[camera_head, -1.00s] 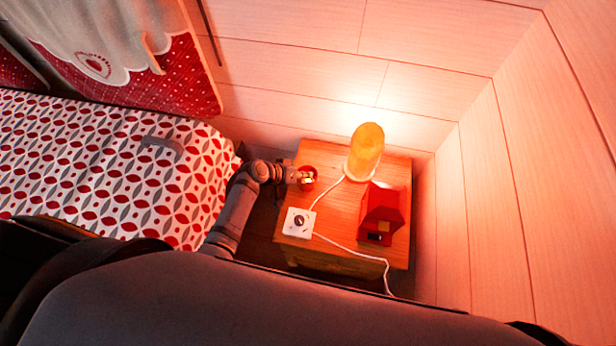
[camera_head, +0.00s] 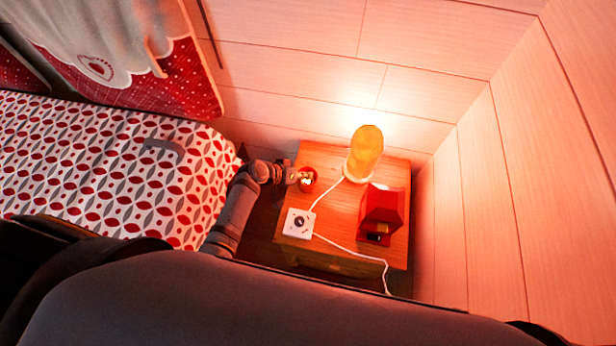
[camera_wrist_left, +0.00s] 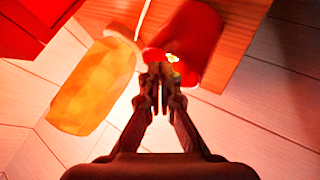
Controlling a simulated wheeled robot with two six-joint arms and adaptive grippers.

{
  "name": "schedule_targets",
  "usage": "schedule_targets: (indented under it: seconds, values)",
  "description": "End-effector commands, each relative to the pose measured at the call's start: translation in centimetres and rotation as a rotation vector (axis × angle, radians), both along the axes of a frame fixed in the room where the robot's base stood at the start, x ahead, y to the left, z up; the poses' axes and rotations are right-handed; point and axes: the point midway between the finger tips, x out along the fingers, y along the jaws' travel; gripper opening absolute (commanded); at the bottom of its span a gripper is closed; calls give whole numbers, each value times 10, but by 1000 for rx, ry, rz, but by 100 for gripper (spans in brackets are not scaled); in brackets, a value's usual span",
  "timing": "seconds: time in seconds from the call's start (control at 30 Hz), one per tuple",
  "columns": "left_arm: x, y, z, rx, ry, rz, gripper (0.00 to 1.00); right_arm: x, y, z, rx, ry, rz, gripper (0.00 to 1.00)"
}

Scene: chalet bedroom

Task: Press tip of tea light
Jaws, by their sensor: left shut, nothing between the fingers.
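The tea light shows as a small bright, pale yellow spot (camera_wrist_left: 172,58) in the left wrist view, set in a red rounded holder (camera_wrist_left: 195,45). In the head view the red holder (camera_head: 309,170) stands at the far left part of the nightstand. My left gripper (camera_wrist_left: 160,75) is shut and empty, with its fingertips right beside the bright spot; I cannot tell whether they touch it. In the head view the left gripper (camera_head: 297,175) reaches the holder from the left and partly hides it. My right gripper does not show.
On the wooden nightstand (camera_head: 340,245) are a glowing orange lamp (camera_head: 365,152), a red house-shaped object (camera_head: 382,207) and a white dial box (camera_head: 299,223) with a white cable (camera_head: 350,250). A patterned bed (camera_head: 100,175) lies left. Plank walls (camera_head: 440,90) stand behind and right.

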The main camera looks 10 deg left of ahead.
Motion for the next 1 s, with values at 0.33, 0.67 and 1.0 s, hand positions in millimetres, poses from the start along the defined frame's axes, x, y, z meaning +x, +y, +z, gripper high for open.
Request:
schedule_targets:
  seconds: [0.33,0.67,1.0]
  values:
    - [0,0,48,0,-1,1,0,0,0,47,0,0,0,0]
    - [0,0,54,0,-1,1,0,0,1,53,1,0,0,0]
    - [-1,1,55,4,0,-2,0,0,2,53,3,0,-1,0]
